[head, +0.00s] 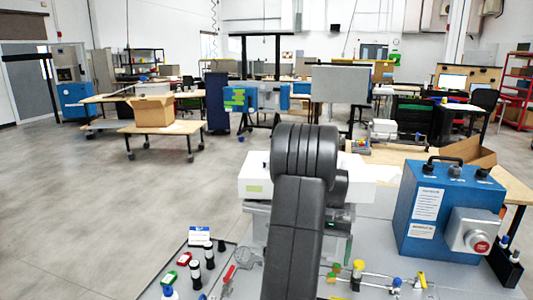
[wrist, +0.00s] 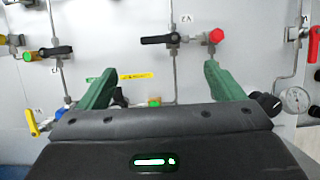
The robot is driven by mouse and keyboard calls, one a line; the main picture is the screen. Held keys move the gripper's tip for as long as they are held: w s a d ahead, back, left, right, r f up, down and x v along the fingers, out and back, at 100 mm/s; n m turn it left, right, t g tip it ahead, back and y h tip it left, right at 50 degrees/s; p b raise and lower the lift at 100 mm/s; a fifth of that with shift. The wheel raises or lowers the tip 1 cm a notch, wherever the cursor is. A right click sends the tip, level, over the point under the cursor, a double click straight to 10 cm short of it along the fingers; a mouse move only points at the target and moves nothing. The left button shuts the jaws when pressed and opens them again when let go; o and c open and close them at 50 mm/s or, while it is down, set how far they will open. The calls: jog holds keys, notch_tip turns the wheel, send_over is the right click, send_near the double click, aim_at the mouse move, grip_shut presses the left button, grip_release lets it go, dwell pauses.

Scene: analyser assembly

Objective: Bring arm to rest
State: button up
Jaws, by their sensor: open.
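My gripper (wrist: 159,70) shows in the wrist view with its two green fingers spread wide apart. Nothing is held between them. Behind the fingers is a light grey panel (wrist: 120,22) with thin metal pipes and valves. A black-handled valve (wrist: 165,40) and a red knob (wrist: 216,35) sit just beyond the fingertips. In the head view my dark arm rises through the middle of the picture, and the gripper itself is hidden there.
A pressure gauge (wrist: 296,99) is at the wrist view's right. In the head view a white analyser (head: 258,178) stands partly behind my arm. A blue box with a red button (head: 440,205) is at right. Valves and bottles (head: 195,272) occupy the near bench. Open floor lies left.

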jog(key=p+x, duration=0.1)
jog(key=x, duration=1.1)
jog(key=shift+w+r+n, duration=0.2)
jog(key=shift+w+n, duration=0.1)
jog(key=shift+n, duration=0.3)
jog(key=shift+w+a+n+h+p, duration=0.15)
jog(key=shift+n+h+p, duration=0.2)
jog(key=shift+n+h, duration=0.25)
jog(key=n, duration=0.2)
jog(key=n+h+p, duration=0.1)
jog(key=n, duration=0.1)
jog(key=w+n+h, duration=0.1)
jog(key=n, duration=0.1)
jog(key=shift+w+a, duration=0.1)
jog(key=shift+a, duration=0.3)
jog(key=n, duration=0.2)
jog(key=a+n+t+h+p, duration=0.1)
jog(key=n, duration=0.1)
jog(key=shift+w+n+h, duration=0.25)
jog(key=shift+n+h, duration=0.05)
jog(key=shift+n, duration=0.1)
jog(key=n+t, duration=0.1)
jog(key=n, duration=0.1)
jog(key=a+n+t+p, duration=0.1)
jog(key=n, duration=0.1)
jog(key=shift+n+h, duration=0.4)
